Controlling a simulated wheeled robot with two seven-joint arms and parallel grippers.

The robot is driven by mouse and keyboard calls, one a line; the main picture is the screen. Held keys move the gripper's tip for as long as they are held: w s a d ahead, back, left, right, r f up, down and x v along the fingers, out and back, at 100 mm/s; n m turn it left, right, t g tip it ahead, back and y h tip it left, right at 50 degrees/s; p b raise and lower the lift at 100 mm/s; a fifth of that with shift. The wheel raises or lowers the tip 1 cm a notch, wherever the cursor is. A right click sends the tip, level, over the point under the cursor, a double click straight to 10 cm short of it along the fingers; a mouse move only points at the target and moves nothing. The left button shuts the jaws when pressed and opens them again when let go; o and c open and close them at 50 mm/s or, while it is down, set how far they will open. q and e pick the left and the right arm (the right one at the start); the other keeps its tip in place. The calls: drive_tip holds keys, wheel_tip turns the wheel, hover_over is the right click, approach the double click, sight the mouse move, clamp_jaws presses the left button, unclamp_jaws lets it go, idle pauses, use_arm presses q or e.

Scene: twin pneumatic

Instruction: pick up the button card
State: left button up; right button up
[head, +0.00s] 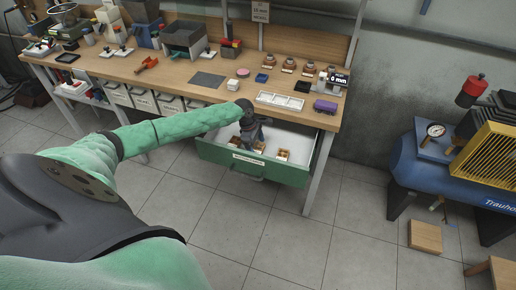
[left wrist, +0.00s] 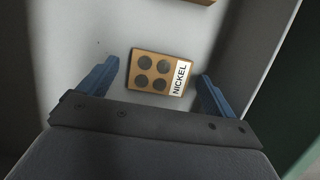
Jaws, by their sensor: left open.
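The button card (left wrist: 154,82) is a small tan card with several dark round buttons and a white strip reading NICKEL. It lies flat on the pale drawer floor in the left wrist view. My left gripper (left wrist: 158,70) is open, its blue fingers on either side of the card, with gaps between. In the head view my left gripper (head: 249,140) points down into the open green drawer (head: 245,166). Small cards show near it there, including one to its right (head: 283,154); I cannot tell which is the nickel one. My right gripper is not in view.
The drawer's walls surround the left gripper, and another tan card edge (left wrist: 200,1) shows at the top of the wrist view. The wooden workbench (head: 205,93) above holds a white tray (head: 280,100), a purple object (head: 325,106) and tools. A blue compressor (head: 440,165) stands at right.

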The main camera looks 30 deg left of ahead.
use_arm(q)
drive_tip(key=shift+f, duration=0.1)
drive_tip(key=c, duration=1.1)
